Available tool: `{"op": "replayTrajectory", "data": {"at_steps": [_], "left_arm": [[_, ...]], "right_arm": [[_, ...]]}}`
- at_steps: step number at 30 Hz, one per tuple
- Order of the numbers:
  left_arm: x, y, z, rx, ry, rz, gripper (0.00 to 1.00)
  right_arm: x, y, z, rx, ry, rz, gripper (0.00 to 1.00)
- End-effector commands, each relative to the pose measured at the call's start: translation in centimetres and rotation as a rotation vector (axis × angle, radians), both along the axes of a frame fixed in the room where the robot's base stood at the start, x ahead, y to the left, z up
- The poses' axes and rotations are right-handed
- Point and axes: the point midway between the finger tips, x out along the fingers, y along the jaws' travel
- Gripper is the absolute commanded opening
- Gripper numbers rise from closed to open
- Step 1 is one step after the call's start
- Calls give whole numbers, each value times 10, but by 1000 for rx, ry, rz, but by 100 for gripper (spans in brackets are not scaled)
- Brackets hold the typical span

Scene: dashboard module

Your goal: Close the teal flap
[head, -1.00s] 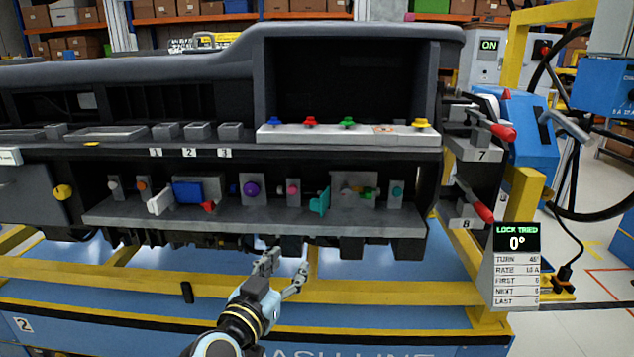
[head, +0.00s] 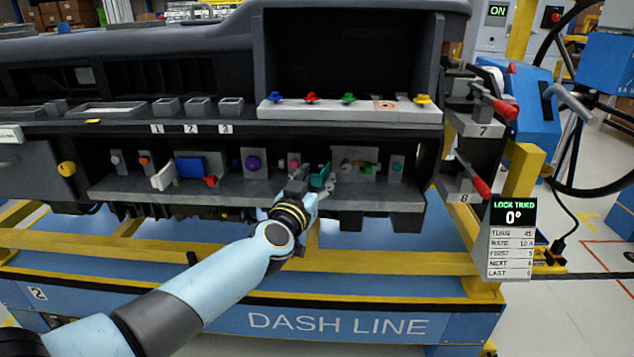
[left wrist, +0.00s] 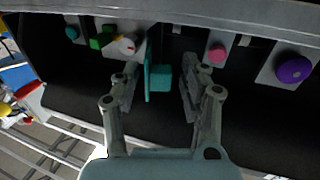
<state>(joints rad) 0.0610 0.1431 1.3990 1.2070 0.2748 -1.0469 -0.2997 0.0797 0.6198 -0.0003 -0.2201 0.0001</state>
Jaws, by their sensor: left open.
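The teal flap (head: 320,175) sticks out from its mount on the dashboard's lower shelf, between the pink knob (head: 293,163) and the panel with the green connector. In the left wrist view the teal flap (left wrist: 149,82) is seen nearly edge-on, with a teal block beside it. My left gripper (head: 314,184) is open at the shelf. In the left wrist view its fingers (left wrist: 158,76) stand on either side of the flap, with a gap to the right finger; contact with the left finger is unclear. My right gripper is not in view.
A white flap (head: 163,176) and a purple knob (head: 252,163) sit on the shelf (head: 240,190) to the left. A teal knob (head: 397,164) is to the right. Red-handled clamps (head: 481,188) stand at the right end. The shelf's upper edge overhangs the row.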

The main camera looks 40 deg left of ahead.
Motion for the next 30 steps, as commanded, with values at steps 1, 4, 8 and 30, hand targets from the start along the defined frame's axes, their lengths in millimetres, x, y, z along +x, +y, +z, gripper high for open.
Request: {"op": "replayTrajectory", "data": {"at_steps": [1, 4, 8, 30], "left_arm": [[3, 1, -1, 0, 0, 0, 44], [6, 2, 0, 0, 0, 0, 44], [6, 2, 0, 0, 0, 0, 44], [5, 2, 1, 0, 0, 4, 0]], "right_arm": [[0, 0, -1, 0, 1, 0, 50], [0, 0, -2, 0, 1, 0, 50], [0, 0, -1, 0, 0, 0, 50], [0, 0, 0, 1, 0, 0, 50]]}}
